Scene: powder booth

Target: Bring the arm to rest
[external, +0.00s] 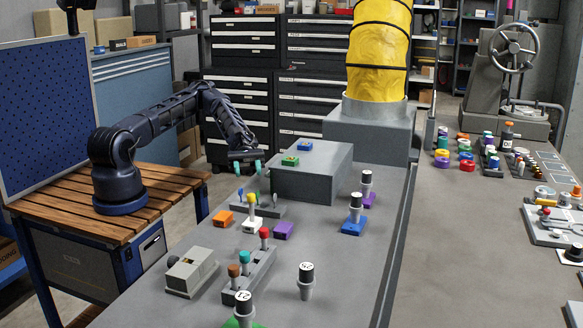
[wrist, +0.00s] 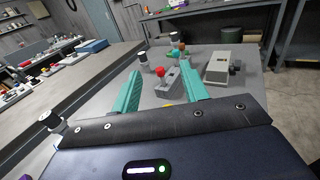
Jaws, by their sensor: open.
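A lever block with brown, teal and red knobs (external: 248,280), a beige switch box (external: 192,272) and black-capped posts (external: 306,281) stand on the near bench. A yellow duct (external: 378,50) rises behind the grey box. A blue perforated panel (external: 45,115) stands behind my base.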

